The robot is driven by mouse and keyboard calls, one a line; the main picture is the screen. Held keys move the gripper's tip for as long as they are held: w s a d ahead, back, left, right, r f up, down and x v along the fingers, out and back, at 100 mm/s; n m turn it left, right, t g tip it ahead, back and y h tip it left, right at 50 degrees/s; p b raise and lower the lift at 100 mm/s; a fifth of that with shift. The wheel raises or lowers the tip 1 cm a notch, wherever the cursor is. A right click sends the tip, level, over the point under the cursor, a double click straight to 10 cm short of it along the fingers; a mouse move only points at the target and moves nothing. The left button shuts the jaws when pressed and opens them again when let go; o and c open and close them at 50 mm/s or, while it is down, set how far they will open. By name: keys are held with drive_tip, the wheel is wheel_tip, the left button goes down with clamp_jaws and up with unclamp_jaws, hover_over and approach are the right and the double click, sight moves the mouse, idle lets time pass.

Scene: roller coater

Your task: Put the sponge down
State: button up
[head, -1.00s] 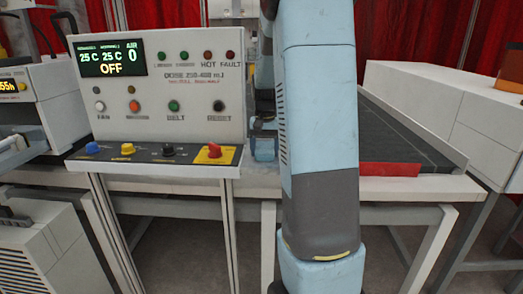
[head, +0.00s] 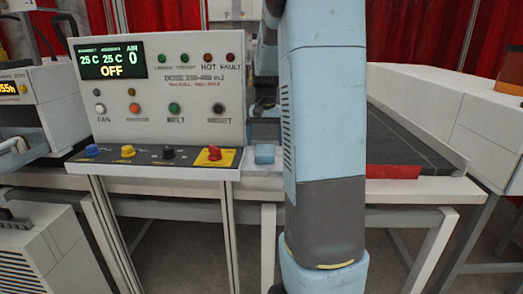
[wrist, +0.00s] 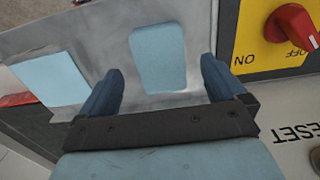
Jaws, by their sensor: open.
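The sponge (head: 264,153) is a light blue block on the pale metal surface, just right of the control panel's red knob. In the wrist view the sponge (wrist: 158,57) is a rounded blue block lying between and beyond the two dark blue fingertips. My gripper (wrist: 161,70) is open, with the fingers apart on either side of the sponge and a gap to each. In the head view my arm hides much of the surface to the right of the sponge.
A flat light blue square (wrist: 48,80) lies on the same metal surface. The control panel (head: 165,85) with its red knob (head: 214,153) stands close left of the sponge. A dark belt (head: 410,135) with a red strip (head: 393,172) runs at the right.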

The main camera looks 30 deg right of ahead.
sight(265, 151)
wheel_tip(265, 151, up, 6)
drive_tip(key=r, duration=0.1)
drive_tip(key=s+a+r+n+t, duration=0.3)
drive_tip(key=s+a+r, duration=0.1)
drive_tip(key=s+a, duration=0.8)
drive_tip(key=s+a+f+n+t, duration=0.2)
drive_tip(key=s+a, duration=0.5)
drive_tip(key=s, duration=0.6)
drive_tip(key=shift+a+f+n+t, duration=0.2)
drive_tip(key=shift+f+n+t, duration=0.1)
drive_tip(key=shift+f+n, duration=0.55)
